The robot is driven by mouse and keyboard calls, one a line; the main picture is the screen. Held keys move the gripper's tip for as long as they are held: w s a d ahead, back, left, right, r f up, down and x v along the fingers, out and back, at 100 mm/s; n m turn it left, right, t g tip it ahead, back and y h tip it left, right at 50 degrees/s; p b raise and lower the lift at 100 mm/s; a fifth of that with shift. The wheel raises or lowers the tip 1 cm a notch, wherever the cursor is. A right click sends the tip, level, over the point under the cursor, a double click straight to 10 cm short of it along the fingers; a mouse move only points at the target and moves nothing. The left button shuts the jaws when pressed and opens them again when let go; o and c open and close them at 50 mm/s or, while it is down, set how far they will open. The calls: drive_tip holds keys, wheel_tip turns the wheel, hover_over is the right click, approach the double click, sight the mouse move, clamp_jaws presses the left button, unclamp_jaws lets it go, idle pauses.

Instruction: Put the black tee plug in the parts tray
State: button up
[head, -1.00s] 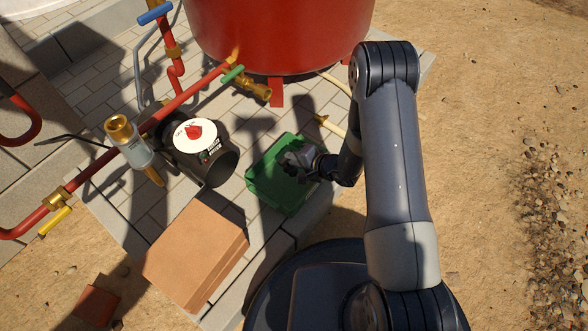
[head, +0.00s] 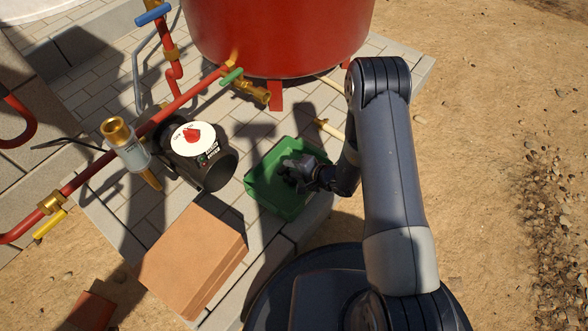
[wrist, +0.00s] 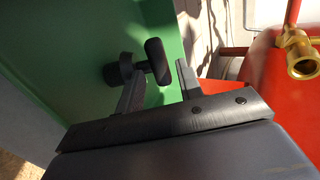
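The black tee plug (wrist: 157,62) shows in the wrist view over the floor of the green parts tray, just past my fingertips. Its crossbar lies between the two fingers, with a gap to the right finger; the left finger overlaps its stem. It seems to lie in the tray, though contact with the floor is hard to judge. My gripper (wrist: 160,70) has its fingers apart. In the head view my gripper (head: 290,168) is over the green parts tray (head: 262,200), low inside its rim. The plug cannot be made out there.
A black pump or valve body (head: 212,168) with a white dial stands left of the tray. A terracotta block (head: 190,260) lies in front. A red tank (head: 275,35) with brass valve (head: 252,91) stands behind. Sandy ground is open at the right.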

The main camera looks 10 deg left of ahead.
drive_tip(key=shift+s+f, duration=0.1)
drive_tip(key=p+v, duration=0.3)
drive_tip(key=v, duration=0.9)
drive_tip(key=shift+p, duration=0.4)
drive_tip(key=shift+a, duration=0.1)
drive_tip(key=b+x, duration=0.2)
drive_tip(key=x, duration=0.4)
